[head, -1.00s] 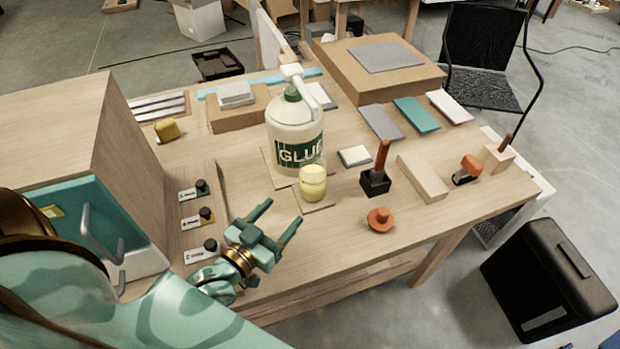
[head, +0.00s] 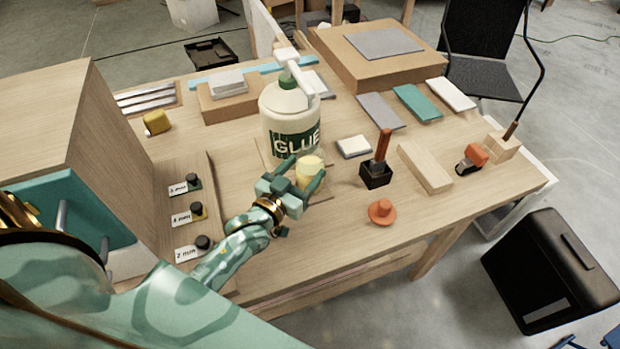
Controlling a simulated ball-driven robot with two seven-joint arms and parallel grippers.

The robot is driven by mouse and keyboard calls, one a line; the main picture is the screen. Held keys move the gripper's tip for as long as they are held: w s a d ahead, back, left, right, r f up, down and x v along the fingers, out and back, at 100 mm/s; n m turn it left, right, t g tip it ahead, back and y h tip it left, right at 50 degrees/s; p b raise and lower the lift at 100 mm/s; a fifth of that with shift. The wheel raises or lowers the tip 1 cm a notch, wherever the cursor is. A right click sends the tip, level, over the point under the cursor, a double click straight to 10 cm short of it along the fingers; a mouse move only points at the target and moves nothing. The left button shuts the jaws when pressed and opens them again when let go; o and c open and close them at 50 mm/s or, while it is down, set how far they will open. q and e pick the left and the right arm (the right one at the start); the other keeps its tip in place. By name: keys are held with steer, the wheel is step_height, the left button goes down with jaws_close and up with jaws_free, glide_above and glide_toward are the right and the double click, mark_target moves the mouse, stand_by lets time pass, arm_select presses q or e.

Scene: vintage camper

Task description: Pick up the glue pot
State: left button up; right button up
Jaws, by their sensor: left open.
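The small pale yellow glue pot (head: 311,166) stands upright on a thin wooden square on the workbench, just in front of a large cream jug (head: 290,108) with a green GLUE label. My left gripper (head: 301,176) is open at the pot, with one finger at its left side and the other at its front right. The fingers cover the pot's lower part, so I cannot tell whether they touch it. My right gripper is not in view.
An orange knob-like piece (head: 382,211) and a black holder (head: 376,175) with an orange handle stand right of the pot. A wooden block (head: 425,167) lies beyond. A teal-fronted wooden cabinet (head: 40,130) is at left. The bench's front edge is clear.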

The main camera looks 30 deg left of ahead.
mark_target(317, 154)
arm_select(q)
steer(key=w, duration=0.5)
steer(key=shift+d+b, duration=0.25)
steer(key=shift+b, duration=0.05)
steer(key=shift+c, duration=0.6)
steer(key=c, duration=1)
steer(key=shift+r, duration=0.1)
steer(key=shift+c, duration=0.2)
